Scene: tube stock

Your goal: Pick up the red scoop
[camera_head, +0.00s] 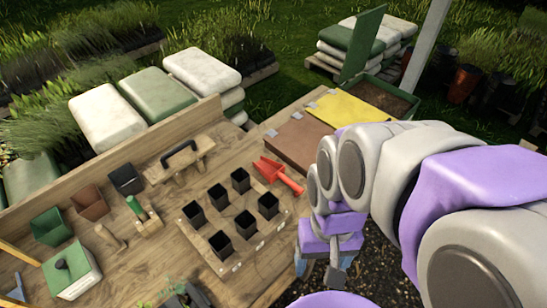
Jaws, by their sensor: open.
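The red scoop (277,174) lies on the wooden bench (235,142), with its wide end to the upper left and its handle pointing lower right. Nothing covers it. My gripper (323,272) is below and to the right of the scoop, apart from it, over dark ground past the bench's edge. My gripper points downward and is open; I see nothing held in it. Part of it is cut by my own arm and body.
A wooden rack of several black pots (221,245) stands left of the scoop. A black-handled wooden tool (180,157) lies behind it. A brown board (300,143) and a yellow board (343,108) lie to its upper right. Sacks (202,69) are stacked behind the bench.

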